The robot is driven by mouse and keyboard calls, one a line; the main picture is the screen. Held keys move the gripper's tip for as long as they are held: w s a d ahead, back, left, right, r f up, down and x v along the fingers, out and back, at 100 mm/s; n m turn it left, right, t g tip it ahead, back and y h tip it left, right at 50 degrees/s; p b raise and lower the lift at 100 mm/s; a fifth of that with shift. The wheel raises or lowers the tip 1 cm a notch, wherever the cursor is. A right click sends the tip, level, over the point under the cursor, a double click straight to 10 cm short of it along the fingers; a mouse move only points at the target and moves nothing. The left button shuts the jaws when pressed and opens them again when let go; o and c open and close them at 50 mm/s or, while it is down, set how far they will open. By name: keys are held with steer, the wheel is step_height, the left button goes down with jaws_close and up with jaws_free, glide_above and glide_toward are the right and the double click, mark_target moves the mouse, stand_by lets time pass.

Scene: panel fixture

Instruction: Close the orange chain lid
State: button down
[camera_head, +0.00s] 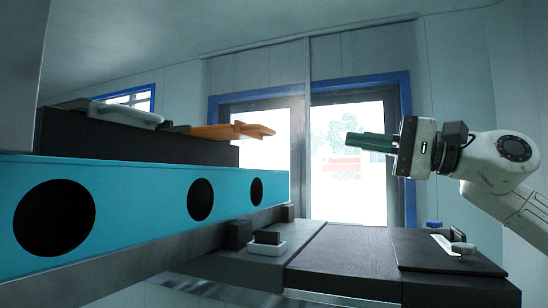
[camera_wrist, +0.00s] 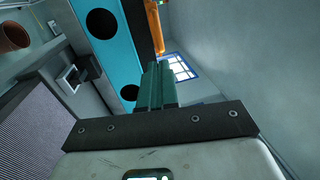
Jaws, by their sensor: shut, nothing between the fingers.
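The orange chain lid (camera_head: 230,131) is on top of the dark block (camera_head: 120,137) above the cyan panel (camera_head: 150,205). It sticks out roughly level to the right, past the block's end. In the wrist view an orange strip, likely the lid (camera_wrist: 153,25), shows at the top, beyond my fingertips and partly cut off by the frame. My gripper (camera_head: 351,141) has dark green fingers, shut and empty. It points left toward the lid at about its height, with a clear gap between them in the head view. It also shows in the wrist view (camera_wrist: 158,70).
The cyan panel with round black holes fills the left side. A dark bench (camera_head: 345,250) lies below, with a small white tray (camera_head: 266,247) and small blue and grey parts at right. A reddish-brown pot (camera_wrist: 12,35) shows in the wrist view. Open air surrounds my gripper.

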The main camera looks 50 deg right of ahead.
steer(key=p, duration=0.6)
glide_toward(269, 131)
steer(key=x, duration=0.5)
steer(key=shift+w+r, duration=0.1)
steer(key=shift+r, duration=0.1)
steer(key=shift+w+a, duration=0.15)
steer(key=shift+w, duration=0.5)
steer(key=shift+w+a, duration=0.1)
steer(key=shift+w, duration=0.05)
